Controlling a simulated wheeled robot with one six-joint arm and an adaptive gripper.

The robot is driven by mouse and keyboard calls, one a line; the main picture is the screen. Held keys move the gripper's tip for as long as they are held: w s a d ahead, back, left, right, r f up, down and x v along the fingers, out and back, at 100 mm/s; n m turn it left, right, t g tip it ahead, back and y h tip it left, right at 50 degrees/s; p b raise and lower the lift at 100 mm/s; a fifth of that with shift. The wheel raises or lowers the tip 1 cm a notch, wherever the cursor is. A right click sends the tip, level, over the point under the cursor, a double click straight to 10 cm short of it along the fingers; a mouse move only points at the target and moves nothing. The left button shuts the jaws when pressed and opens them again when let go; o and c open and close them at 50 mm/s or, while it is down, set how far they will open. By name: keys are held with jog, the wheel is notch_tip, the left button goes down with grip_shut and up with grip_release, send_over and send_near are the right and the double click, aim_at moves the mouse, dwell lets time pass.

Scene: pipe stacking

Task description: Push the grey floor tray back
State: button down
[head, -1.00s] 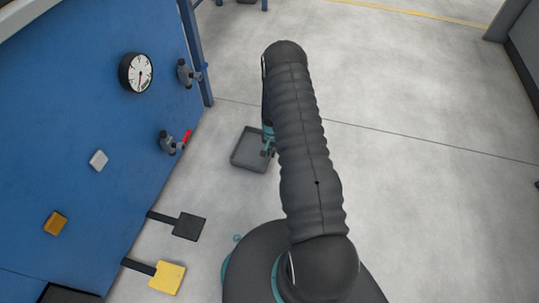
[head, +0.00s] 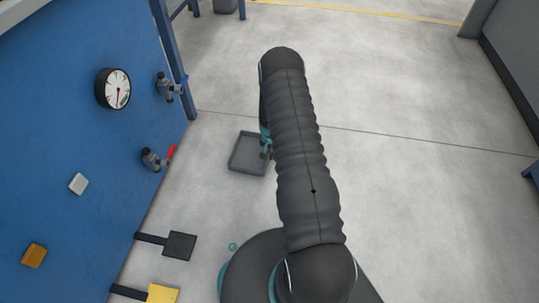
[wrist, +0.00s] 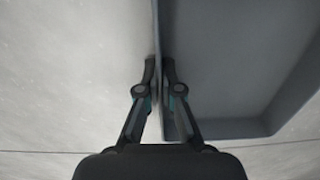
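The grey floor tray (head: 236,166) is shallow, with low raised walls, and lies on the floor left of my arm in the head view. In the head view my arm hides part of the gripper and the tray's right edge.
A blue panel (head: 60,130) stands at left with a gauge (head: 113,88), a red-handled valve (head: 155,160) and another valve (head: 168,88). Black (head: 180,245) and yellow (head: 162,294) pedals stick out low. Floor beyond the tray is clear up to a blue frame (head: 172,60).

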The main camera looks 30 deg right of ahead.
jog(key=c, duration=1.2)
grip_release()
jog(key=shift+c, duration=0.2)
jog(key=shift+r, duration=0.1)
notch_tip(320, 180, up, 12)
